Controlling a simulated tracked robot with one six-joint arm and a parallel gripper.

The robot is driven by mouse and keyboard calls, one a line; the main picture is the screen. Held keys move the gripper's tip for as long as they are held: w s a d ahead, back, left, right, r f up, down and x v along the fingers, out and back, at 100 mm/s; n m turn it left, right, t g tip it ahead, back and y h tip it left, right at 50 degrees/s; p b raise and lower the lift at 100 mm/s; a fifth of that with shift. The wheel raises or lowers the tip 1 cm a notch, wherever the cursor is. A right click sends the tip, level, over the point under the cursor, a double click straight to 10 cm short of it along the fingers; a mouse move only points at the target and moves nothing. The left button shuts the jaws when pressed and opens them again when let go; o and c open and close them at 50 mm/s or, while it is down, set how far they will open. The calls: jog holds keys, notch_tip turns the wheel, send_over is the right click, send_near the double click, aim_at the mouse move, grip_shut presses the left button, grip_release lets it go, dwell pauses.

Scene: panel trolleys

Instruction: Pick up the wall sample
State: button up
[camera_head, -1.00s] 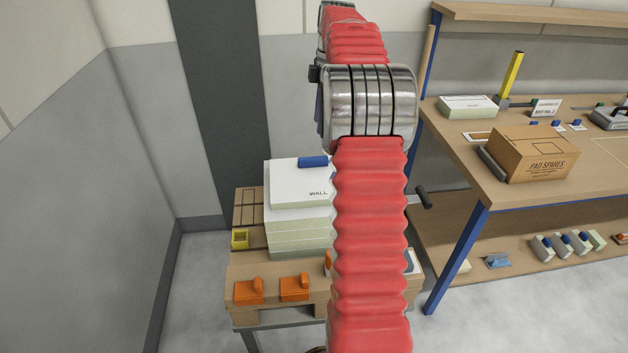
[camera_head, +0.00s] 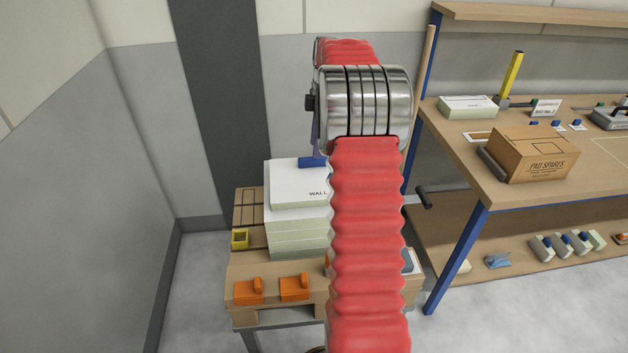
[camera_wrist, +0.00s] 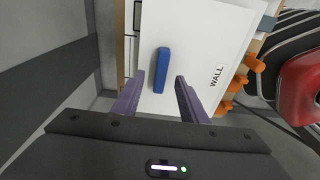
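The wall sample (camera_head: 295,190) is a white panel marked "WALL" with a blue handle (camera_head: 312,162) on top. It lies on a stack of similar panels at the left of the workbench. The wrist view shows its white face (camera_wrist: 200,45) and the blue handle (camera_wrist: 161,70) upright in the picture. My gripper (camera_wrist: 160,76) is open, its two purple fingers apart on either side of the handle's lower part, with gaps visible. I cannot tell whether the fingertips are level with the handle. In the head view my arm hides the panel's right side and most of the gripper.
A workbench (camera_head: 465,185) with a cardboard box (camera_head: 530,153) stands at right. Walls close in behind and left.

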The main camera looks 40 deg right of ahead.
aim_at(315, 176)
jog(key=shift+w+a+f, duration=0.1)
jog(key=shift+a+f, duration=0.1)
jog(key=shift+f, duration=0.95)
jog(key=shift+w+a+f, duration=0.1)
jog(key=shift+a+f, duration=0.1)
jog(key=shift+f, duration=0.9)
jog(key=shift+c, duration=0.5)
grip_shut()
